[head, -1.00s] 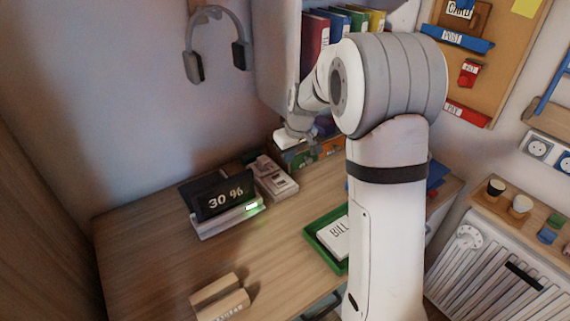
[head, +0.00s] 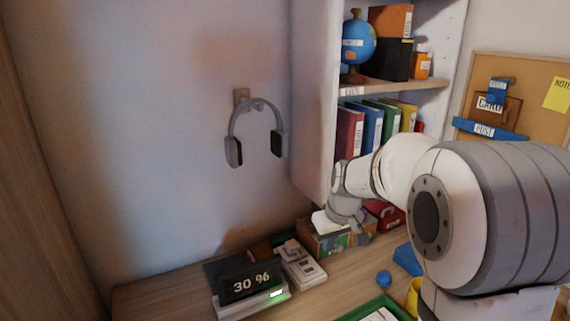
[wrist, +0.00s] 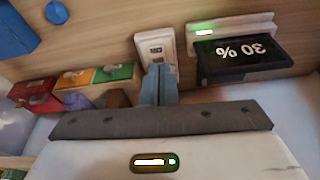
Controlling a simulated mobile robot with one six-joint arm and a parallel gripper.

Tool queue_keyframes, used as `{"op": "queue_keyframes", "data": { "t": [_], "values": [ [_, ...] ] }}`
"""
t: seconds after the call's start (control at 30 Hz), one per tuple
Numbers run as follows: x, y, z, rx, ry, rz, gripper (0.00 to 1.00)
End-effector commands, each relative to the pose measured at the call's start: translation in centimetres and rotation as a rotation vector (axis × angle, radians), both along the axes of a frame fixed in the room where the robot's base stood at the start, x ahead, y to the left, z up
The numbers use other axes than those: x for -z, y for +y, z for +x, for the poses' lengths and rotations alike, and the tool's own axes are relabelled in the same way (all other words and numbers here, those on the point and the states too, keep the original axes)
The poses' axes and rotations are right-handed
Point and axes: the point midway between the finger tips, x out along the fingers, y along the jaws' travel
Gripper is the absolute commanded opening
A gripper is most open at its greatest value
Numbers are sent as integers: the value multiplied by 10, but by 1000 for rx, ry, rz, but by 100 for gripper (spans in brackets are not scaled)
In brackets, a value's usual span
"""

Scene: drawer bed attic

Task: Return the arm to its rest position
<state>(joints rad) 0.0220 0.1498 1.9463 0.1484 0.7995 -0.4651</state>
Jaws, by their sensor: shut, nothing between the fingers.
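My arm (head: 480,210) comes in from the right side of the head view and reaches left over the desk. My gripper (head: 362,237) is at its end, above the back of the desk near a colourful box (head: 325,243). In the wrist view, my gripper (wrist: 160,72) shows as two grey fingers closed together, with nothing between them. Beyond them lie a white device (wrist: 156,50) and a dark display reading 30 % (wrist: 240,58).
The desk (head: 150,300) holds the display on its stand (head: 250,283), a green tray (head: 350,314) and a small blue object (head: 384,279). A shelf (head: 400,90) with books and a globe rises behind my arm. Headphones (head: 235,148) hang on the left wall.

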Motion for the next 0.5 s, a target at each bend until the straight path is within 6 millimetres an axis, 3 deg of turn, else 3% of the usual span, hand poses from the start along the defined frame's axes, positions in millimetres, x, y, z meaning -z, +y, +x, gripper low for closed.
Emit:
{"op": "queue_keyframes", "data": {
  "t": [0.03, 0.2, 0.4, 0.5],
  "values": [
    [-15, 0, -24, 27, 0, -1, 0],
    [-37, -3, -103, 134, 19, -6, 0],
    [-41, -7, -187, 257, 37, -13, 0],
    [-39, -9, -216, 303, 42, -16, 0]
  ]
}}
